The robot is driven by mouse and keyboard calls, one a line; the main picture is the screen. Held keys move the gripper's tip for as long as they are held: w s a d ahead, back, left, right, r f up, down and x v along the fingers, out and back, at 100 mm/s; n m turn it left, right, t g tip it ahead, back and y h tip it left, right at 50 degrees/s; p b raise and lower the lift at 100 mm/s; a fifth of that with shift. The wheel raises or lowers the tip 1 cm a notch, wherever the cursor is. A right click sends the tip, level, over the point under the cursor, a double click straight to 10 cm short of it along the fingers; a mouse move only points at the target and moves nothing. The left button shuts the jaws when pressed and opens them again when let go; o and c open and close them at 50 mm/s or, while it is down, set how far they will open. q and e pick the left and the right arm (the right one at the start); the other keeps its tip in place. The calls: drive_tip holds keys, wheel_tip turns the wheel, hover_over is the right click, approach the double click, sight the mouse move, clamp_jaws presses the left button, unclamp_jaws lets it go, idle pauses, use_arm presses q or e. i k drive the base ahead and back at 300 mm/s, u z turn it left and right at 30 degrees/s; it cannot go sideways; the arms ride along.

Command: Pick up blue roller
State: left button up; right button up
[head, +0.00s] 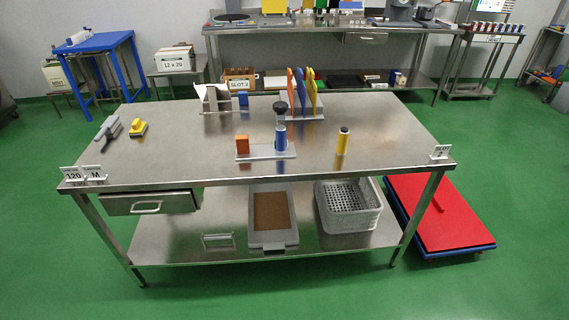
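A blue cylinder (281,138), which looks like the blue roller, stands upright on a small pale tray (267,154) near the middle of the steel table (200,155). A dark round knob (280,108) shows right above it; I cannot tell whether the two are joined. An orange block (242,145) sits on the same tray to its left. A yellow cylinder with a dark top (342,143) stands upright on the table to the right, apart from the tray. Neither of my grippers is in view.
Upright coloured boards (302,92) in a rack and a white holder (213,98) stand at the table's back. A yellow-handled tool (138,127) and a grey tool (108,128) lie at left.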

sight(280, 130)
drive_tip(key=u, duration=1.15)
drive_tip(key=i, duration=1.25)
drive_tip(key=z, duration=0.75)
drive_tip(key=i, duration=0.65)
drive_tip(key=z, duration=0.55)
